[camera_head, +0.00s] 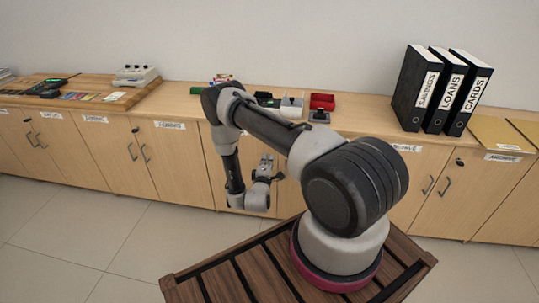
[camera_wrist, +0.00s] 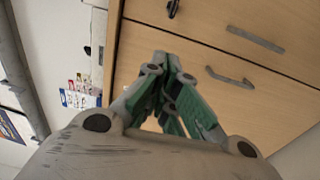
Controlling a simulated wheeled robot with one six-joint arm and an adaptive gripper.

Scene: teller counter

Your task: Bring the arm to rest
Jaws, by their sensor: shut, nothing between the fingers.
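My arm rises from its round base on a dark slatted wooden top (camera_head: 215,290) and reaches out to the left, then bends down. My gripper (camera_head: 267,163) hangs in front of the cabinet doors, below the counter's front edge. In the wrist view my gripper (camera_wrist: 162,62) has its green-sided fingers drawn together at the tips, with nothing between them. Cabinet fronts with grey handles (camera_wrist: 230,77) lie beyond the fingers. I cannot tell the exact gap to them.
The wooden counter (camera_head: 365,108) runs along the wall. It holds black binders (camera_head: 415,88), a red box (camera_head: 322,101) and a pale device (camera_head: 136,75). My upper arm hides part of the counter. The tiled floor (camera_head: 95,235) at left is clear.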

